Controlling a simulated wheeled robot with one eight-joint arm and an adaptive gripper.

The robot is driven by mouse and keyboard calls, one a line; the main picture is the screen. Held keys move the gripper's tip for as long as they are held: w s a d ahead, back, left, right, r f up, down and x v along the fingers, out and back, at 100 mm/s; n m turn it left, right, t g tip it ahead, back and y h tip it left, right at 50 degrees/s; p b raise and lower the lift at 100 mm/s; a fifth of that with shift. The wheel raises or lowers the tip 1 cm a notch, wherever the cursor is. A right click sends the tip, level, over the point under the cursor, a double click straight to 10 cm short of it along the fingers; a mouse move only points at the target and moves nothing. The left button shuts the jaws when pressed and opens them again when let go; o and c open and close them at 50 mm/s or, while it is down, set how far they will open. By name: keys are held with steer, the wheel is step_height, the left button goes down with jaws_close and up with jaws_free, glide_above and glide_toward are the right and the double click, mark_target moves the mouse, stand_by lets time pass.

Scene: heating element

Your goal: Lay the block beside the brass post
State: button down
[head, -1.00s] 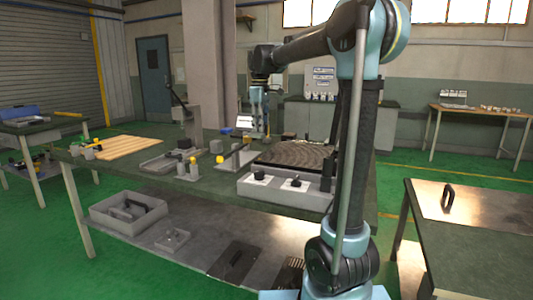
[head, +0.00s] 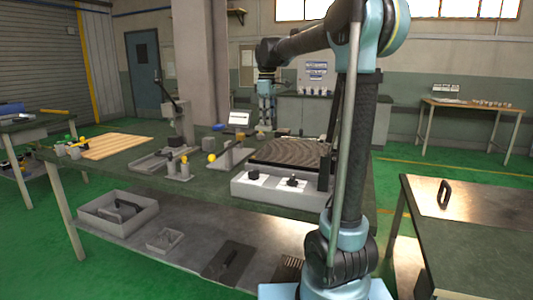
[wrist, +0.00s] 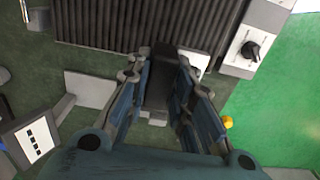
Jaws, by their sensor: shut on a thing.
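My gripper (head: 266,127) is over the far side of the green bench, behind the dark ribbed plate. In the wrist view my gripper (wrist: 160,105) is shut on a dark, narrow block (wrist: 161,78), with one finger on each side of it. The block is too small to make out in the head view. A yellow-topped post (head: 211,158) stands left of the ribbed plate, and a yellow knob (wrist: 227,122) shows right of the fingers in the wrist view. I cannot tell for certain which thing is the brass post.
The ribbed plate (head: 290,152) sits on a grey unit with black knobs (head: 275,188). A white display (head: 238,118) stands left of my gripper. A lever stand (head: 182,125), grey fixtures and a wooden board (head: 115,146) occupy the left of the bench.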

step_height(320, 180, down, 10)
steer(key=shift+d+r, duration=0.15)
stand_by(0.4)
steer(key=c, duration=1.4)
jaws_free()
steer(key=shift+r, duration=0.1)
step_height(320, 180, up, 12)
steer(key=shift+f, duration=0.1)
